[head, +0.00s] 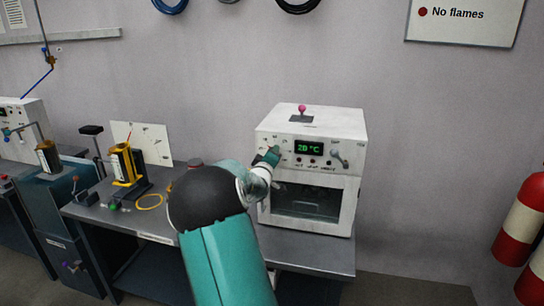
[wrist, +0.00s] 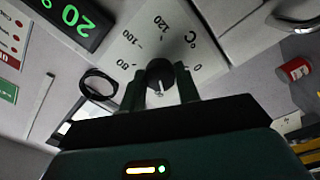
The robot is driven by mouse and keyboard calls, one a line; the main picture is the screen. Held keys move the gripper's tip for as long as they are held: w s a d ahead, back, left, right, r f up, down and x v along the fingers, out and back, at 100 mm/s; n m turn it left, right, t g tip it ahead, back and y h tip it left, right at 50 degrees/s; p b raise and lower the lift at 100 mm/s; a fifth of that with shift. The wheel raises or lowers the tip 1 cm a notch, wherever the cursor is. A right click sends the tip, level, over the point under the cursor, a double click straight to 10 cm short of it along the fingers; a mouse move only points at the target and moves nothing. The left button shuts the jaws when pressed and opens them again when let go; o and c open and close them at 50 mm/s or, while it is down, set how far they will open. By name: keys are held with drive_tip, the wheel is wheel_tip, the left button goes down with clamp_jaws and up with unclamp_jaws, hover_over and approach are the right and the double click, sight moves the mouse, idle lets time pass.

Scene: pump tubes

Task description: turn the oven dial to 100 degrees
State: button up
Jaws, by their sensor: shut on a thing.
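The white oven (head: 348,150) stands on the bench, and its green display (head: 308,147) reads 20 °C. My gripper (head: 270,156) is at the oven's upper front, left of the display, and hides the dial in the head view. In the wrist view, the black round dial (wrist: 160,73) sits between the two fingers of my gripper (wrist: 161,80), which are shut on its sides. A pale mark on the dial points toward the gripper's body. The printed scale around it shows 80, 100, 120, 0 and °C. The display (wrist: 72,18) is at the upper left there.
Yellow apparatus (head: 122,163) and a yellow ring (head: 150,201) are on the bench to the left. Red fire extinguishers (head: 523,222) are at the far right.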

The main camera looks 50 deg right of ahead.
drive_tip(key=m, duration=3)
drive_tip(key=shift+g, duration=0.4)
drive_tip(key=o, duration=1)
drive_tip(key=shift+a+r, duration=0.1)
drive_tip(key=v, duration=1.3)
drive_tip(key=shift+s+a+r, duration=0.1)
drive_tip(key=shift+a+r, duration=0.1)
drive_tip(key=shift+a, duration=0.15)
